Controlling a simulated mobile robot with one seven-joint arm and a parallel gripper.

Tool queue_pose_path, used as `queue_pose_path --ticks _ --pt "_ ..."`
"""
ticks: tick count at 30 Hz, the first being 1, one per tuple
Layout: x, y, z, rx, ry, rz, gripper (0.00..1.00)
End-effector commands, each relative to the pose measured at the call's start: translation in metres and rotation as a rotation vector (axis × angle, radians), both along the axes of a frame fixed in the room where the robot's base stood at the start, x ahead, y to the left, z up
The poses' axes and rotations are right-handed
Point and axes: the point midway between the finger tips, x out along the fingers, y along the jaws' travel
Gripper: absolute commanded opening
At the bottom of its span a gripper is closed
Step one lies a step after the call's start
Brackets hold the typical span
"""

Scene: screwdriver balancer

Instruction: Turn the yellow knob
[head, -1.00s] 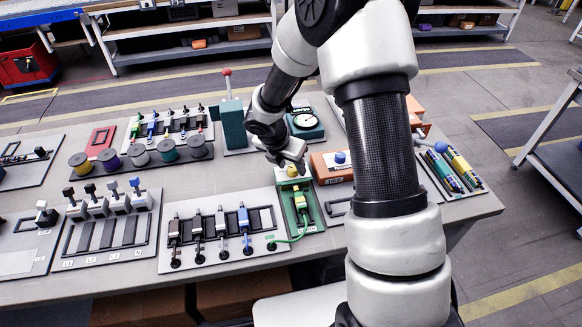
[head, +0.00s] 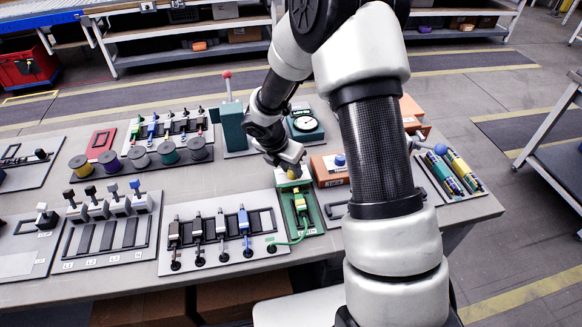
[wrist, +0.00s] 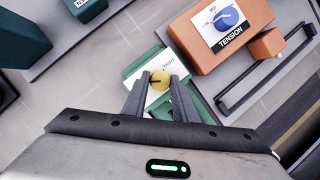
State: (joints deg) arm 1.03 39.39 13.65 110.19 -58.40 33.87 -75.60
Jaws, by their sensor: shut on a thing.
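The yellow knob (wrist: 159,79) sits on a white label plate on a green base, and a dark pointer mark shows on its face. In the wrist view my gripper (wrist: 159,84) has one finger on each side of the knob, shut on it. In the head view my gripper (head: 291,172) is lowered over the green unit (head: 309,218), and only a little of the yellow knob (head: 293,174) shows below the fingers. The label by the knob reads "TIGHT" on its right side; the rest is hidden by the fingers.
An orange box with a blue knob (wrist: 227,18) marked "TENSION" stands close on the right, with a black handle bar beyond it. In the head view a panel of several plugs (head: 221,232) lies left of the green unit. A teal gauge box (head: 304,124) stands behind.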

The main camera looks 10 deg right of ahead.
Motion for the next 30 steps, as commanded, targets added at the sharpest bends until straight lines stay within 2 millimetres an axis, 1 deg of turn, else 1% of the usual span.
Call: queue_pose_path --ticks 8,30 --pt "0.0014 0.0009 0.0008 -0.002 0.002 -0.211 0.03" --pt "0.007 0.0008 -0.0008 -0.001 0.002 -0.916 0.03"
